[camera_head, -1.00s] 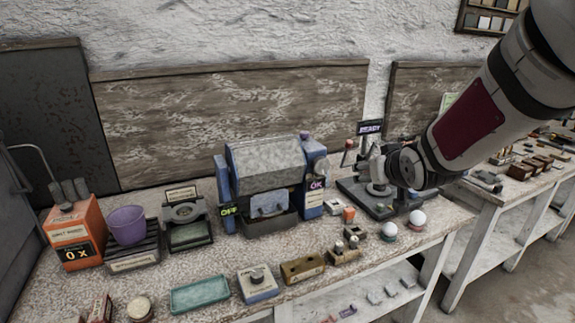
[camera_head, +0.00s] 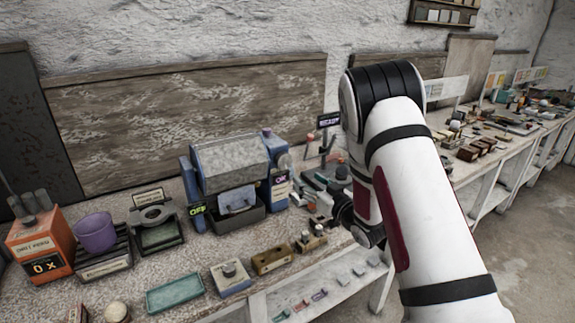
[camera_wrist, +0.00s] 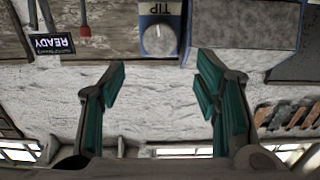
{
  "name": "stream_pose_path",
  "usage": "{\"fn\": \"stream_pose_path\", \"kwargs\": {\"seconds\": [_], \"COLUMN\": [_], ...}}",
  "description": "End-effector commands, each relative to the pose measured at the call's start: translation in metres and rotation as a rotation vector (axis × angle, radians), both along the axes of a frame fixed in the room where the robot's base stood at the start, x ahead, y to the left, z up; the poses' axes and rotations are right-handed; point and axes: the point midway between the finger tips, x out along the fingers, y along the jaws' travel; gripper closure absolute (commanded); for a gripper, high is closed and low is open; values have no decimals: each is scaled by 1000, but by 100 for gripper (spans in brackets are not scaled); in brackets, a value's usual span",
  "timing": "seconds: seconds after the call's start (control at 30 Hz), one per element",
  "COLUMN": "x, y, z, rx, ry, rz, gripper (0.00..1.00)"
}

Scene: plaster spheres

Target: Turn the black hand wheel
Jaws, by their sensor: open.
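I cannot make out a black hand wheel for certain in either view. My gripper (camera_wrist: 160,82) is open and empty in the wrist view, its two green-padded fingers well apart. In the head view its dark end (camera_head: 343,207) is partly hidden by my arm, at the right of the blue-grey drum machine (camera_head: 230,163). The READY sign (camera_head: 328,120) stands behind a dark-based stand (camera_head: 318,178), which my arm partly covers. The wrist view is upside down and shows the READY sign (camera_wrist: 52,44) and a pale round knob (camera_wrist: 158,40) on a blue panel marked TIP.
An orange box (camera_head: 40,248), a purple cup (camera_head: 96,232) and a teal tray (camera_head: 174,292) sit on the left of the bench. Small blocks (camera_head: 271,259) line the front edge. A second bench (camera_head: 490,150) runs back at the right, with floor in front of it.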

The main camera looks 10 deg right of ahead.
Motion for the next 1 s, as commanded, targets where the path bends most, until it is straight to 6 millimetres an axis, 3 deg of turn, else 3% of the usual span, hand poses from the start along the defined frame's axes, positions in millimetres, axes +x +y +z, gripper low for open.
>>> {"fn": "stream_pose_path", "kwargs": {"seconds": [0.6,0.8,1.0], "x": [105,120,122], "y": [34,39,39], "z": [0,0,1], "rx": [-3,-1,-1], "ry": [-2,0,0], "rz": [1,-1,-1], "gripper": [43,43,43]}}
